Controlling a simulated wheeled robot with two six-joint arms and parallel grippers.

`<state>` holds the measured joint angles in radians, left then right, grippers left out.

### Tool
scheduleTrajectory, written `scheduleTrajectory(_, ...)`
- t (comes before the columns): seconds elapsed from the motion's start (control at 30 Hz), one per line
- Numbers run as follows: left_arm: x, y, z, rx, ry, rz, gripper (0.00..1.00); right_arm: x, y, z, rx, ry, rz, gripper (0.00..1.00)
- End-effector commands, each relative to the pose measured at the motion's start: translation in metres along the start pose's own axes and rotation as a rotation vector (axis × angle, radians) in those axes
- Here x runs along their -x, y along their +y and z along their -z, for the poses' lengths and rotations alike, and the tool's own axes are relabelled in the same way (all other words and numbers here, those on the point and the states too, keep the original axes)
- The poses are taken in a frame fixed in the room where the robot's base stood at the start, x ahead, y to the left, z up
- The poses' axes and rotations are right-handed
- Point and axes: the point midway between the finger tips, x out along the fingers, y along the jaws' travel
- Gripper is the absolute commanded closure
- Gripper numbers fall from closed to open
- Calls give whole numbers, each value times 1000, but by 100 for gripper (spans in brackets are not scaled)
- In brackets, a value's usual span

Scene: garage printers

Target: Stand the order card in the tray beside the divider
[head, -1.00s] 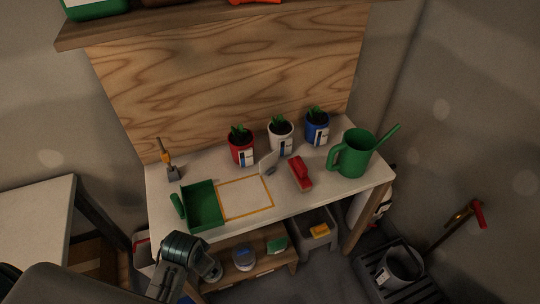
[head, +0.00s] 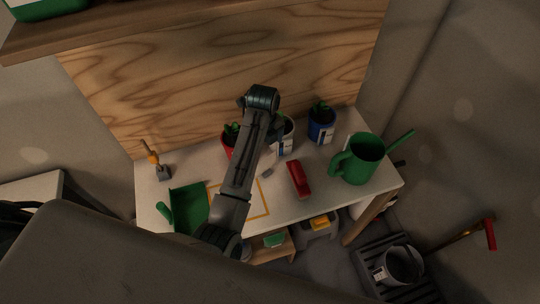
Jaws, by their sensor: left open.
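My left arm reaches up across the bench. Its open gripper (head: 276,131) is small and partly hidden by my wrist, near the white pot (head: 286,146). The pale card seen earlier beside the yellow outline (head: 266,198) is hidden behind my arm or gripper. A small grey piece (head: 267,174) shows near where it stood. I cannot tell whether the gripper touches the card. An open green tray-like pan (head: 188,208) with a side handle lies at the bench's left front, partly covered by my arm. I cannot make out a divider. My right gripper is not in view.
A red pot (head: 228,143) and a blue pot (head: 321,126) stand along the back. A red brush-like tool (head: 299,180) lies mid-bench, and a green watering can (head: 358,160) stands at the right. A hand tool (head: 155,162) stands at the left. A shelf (head: 130,25) overhangs above.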

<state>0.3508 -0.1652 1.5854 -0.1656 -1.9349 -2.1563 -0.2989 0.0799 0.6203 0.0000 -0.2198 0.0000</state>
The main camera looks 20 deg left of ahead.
Motion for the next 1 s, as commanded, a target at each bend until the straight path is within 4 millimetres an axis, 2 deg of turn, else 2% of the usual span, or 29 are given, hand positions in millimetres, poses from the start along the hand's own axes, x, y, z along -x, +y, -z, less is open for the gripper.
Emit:
scheduleTrajectory(0.3, -45, 1, 0, -3, 2, -5, 0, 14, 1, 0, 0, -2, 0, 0)
scheduleTrajectory(0.53, -61, 0, 2, -1, 3, -6, 0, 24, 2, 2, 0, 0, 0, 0)
scheduleTrajectory(0.8, -96, -4, 4, -2, 2, -4, 0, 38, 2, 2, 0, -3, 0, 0)
scheduleTrajectory(1.0, -104, -4, 3, -1, 0, -1, 0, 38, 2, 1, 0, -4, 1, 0)
